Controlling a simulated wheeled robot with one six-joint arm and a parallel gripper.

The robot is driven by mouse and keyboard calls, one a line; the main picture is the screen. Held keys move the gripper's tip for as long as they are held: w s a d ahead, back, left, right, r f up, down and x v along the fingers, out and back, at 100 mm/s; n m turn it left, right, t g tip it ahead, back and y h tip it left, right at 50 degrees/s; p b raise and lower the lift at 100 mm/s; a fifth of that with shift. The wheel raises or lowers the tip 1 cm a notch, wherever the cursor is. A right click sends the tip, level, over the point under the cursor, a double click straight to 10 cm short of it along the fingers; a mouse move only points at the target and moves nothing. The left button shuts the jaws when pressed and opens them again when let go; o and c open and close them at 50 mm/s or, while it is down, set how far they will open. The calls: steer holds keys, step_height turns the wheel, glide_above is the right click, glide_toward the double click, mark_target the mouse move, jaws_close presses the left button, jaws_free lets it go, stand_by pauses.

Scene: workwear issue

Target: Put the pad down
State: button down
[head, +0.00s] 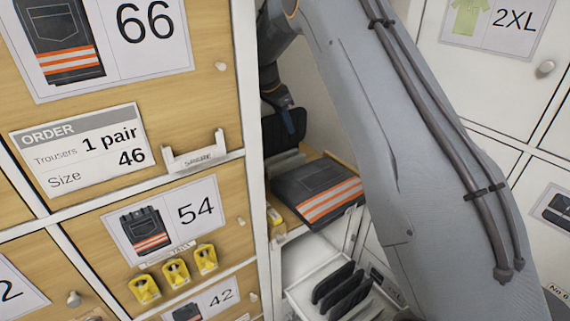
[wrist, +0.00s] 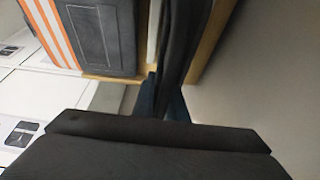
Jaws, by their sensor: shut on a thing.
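My gripper (head: 281,104) is shut on a dark pad (head: 284,129) and holds it inside the narrow recess beside the wooden cabinet. In the wrist view the pad (wrist: 186,45) is a dark upright slab seen nearly edge-on, with the bluish fingertips (wrist: 164,100) around its lower part. Folded dark trousers (head: 320,187) with orange and pale stripes lie on a wooden shelf below and in front of the pad. The trousers (wrist: 105,35) also show at the upper left of the wrist view. Whether the pad touches anything below is unclear.
A pulled-out white drawer (head: 307,277) holds several black pads (head: 345,292) below the shelf. The wooden cabinet (head: 225,110) with size labels stands close on the left. White lockers (head: 515,95) stand on the right. A "SPARE" holder (head: 197,158) juts from the cabinet.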

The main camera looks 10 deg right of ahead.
mark_target(287, 147)
step_height(287, 147, down, 9)
steer(key=p, duration=0.2)
steer(key=shift+p, duration=0.35)
steer(key=shift+f, duration=0.25)
steer(key=c, duration=2)
jaws_free()
steer(key=shift+c, duration=0.2)
steer(key=shift+w+a+r, duration=0.1)
steer(key=shift+r, duration=0.4)
steer(key=shift+b+v, duration=1.2)
steer(key=shift+v, duration=2.25)
